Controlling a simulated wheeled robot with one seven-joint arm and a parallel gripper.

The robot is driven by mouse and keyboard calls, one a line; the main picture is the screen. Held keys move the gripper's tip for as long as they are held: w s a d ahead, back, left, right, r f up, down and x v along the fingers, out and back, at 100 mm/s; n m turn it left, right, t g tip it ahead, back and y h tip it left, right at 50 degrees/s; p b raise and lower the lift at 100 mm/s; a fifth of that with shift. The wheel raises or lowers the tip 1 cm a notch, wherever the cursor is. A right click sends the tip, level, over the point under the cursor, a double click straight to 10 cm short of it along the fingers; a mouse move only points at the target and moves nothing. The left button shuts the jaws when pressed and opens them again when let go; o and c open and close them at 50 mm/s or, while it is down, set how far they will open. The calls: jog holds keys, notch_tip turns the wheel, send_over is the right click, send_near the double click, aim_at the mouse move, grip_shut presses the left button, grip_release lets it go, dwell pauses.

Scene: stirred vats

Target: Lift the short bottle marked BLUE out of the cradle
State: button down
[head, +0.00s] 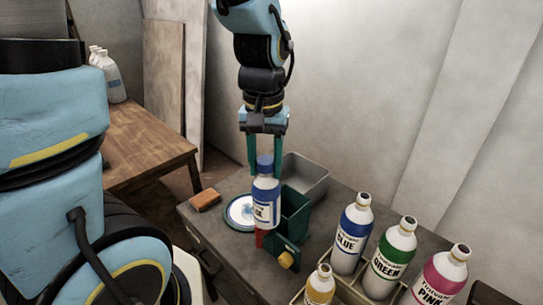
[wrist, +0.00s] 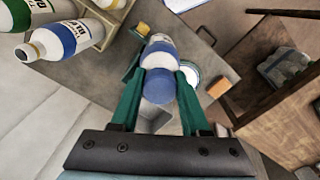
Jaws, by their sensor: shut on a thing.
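The short bottle (head: 266,205) is white with a blue cap and a blue label band whose lettering is only partly readable. My gripper (head: 265,160) is shut on it from above, with its green fingers on either side of the cap. The bottle hangs upright; in the wrist view the blue cap (wrist: 160,87) is between the fingertips. A dark green holder with a yellow knob (head: 286,260), seemingly the cradle, stands just behind and right of the bottle. A red part (head: 260,239) shows below the bottle. I cannot tell whether the bottle's base is clear of the cradle.
Larger bottles marked BLUE (head: 351,236), GREEN (head: 391,257) and PINK (head: 440,280) stand in a rack at right, with a yellow-labelled one (head: 319,287). A grey bin (head: 306,176), a round blue-rimmed lid (head: 240,213) and an orange sponge (head: 205,199) are nearby.

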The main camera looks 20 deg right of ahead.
jog(key=s+a, duration=0.3)
dwell(0.4)
jog(key=shift+s, duration=0.1)
